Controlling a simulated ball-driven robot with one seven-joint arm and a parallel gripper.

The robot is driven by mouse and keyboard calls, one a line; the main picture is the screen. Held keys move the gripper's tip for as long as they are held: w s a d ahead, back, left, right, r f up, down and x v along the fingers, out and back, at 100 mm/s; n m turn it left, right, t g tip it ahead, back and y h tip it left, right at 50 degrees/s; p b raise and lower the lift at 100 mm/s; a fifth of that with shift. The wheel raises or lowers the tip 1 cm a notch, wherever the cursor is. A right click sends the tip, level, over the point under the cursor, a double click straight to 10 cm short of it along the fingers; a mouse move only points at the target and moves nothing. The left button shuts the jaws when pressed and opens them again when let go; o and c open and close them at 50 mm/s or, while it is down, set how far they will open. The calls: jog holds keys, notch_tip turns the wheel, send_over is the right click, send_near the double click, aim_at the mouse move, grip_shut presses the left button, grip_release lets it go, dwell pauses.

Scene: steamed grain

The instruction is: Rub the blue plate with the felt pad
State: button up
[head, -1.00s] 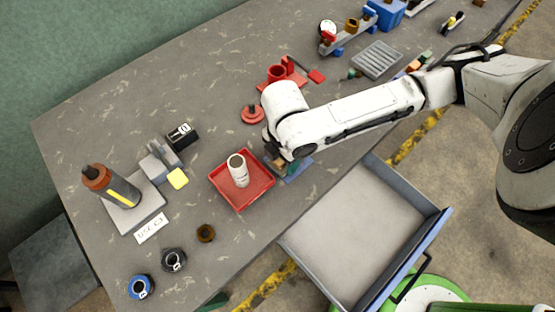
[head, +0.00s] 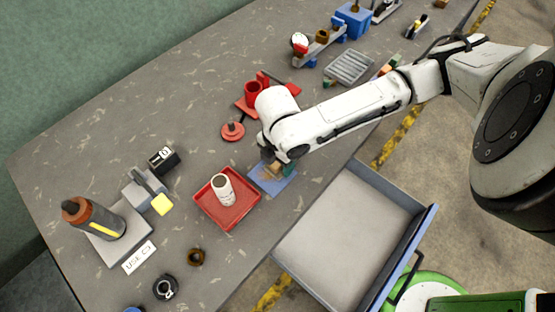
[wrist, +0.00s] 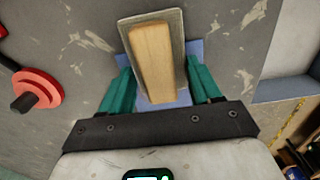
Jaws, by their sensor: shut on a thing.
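The blue plate (head: 262,184) lies flat on the grey table, just right of the red tray and near the table's front edge. My gripper (head: 279,168) is over the plate, with teal fingers. In the wrist view my gripper (wrist: 158,84) is shut on the felt pad (wrist: 152,60), a wooden block handle on a grey base. The pad covers much of the plate, and blue edges of the plate (wrist: 196,50) show beside it. The pad's underside is hidden, so I cannot tell whether it touches the plate.
A red tray (head: 240,219) holding a white bottle (head: 223,189) stands close left. A red round-based piece (head: 232,131) and a red stand (head: 252,97) are behind. An open grey drawer (head: 335,230) juts out below the front edge. The table's far left back is clear.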

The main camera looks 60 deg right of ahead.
aim_at(271, 175)
jog(key=shift+w+a+p, duration=0.25)
jog(key=shift+a+p, duration=0.05)
jog(key=shift+a, duration=0.8)
jog(key=shift+w+a+p, duration=0.2)
jog(key=shift+a+p, duration=0.05)
jog(key=shift+a, duration=0.9)
jog(key=shift+w+a+p, duration=0.25)
jog(key=shift+a+p, duration=0.05)
jog(key=shift+a, duration=0.8)
jog(key=shift+w+a, duration=0.15)
jog(key=shift+a, duration=0.3)
jog(key=shift+a+r+p, duration=0.1)
jog(key=shift+r+p, duration=0.1)
jog(key=shift+p, duration=0.2)
jog(key=shift+s+d+f, duration=0.1)
jog(key=shift+s+d, duration=0.05)
jog(key=shift+d, duration=0.65)
jog(key=shift+s+d+f, duration=0.1)
jog(key=shift+s+d, duration=0.1)
jog(key=shift+d, duration=0.55)
jog(key=shift+s+d, duration=0.15)
jog(key=shift+d, duration=0.65)
jog(key=shift+s+d+f, duration=0.15)
jog(key=shift+s+d, duration=0.15)
jog(key=shift+d, duration=0.5)
jog(key=shift+s+d+f, duration=0.1)
jog(key=shift+s+d, duration=0.15)
jog(key=shift+d, duration=0.55)
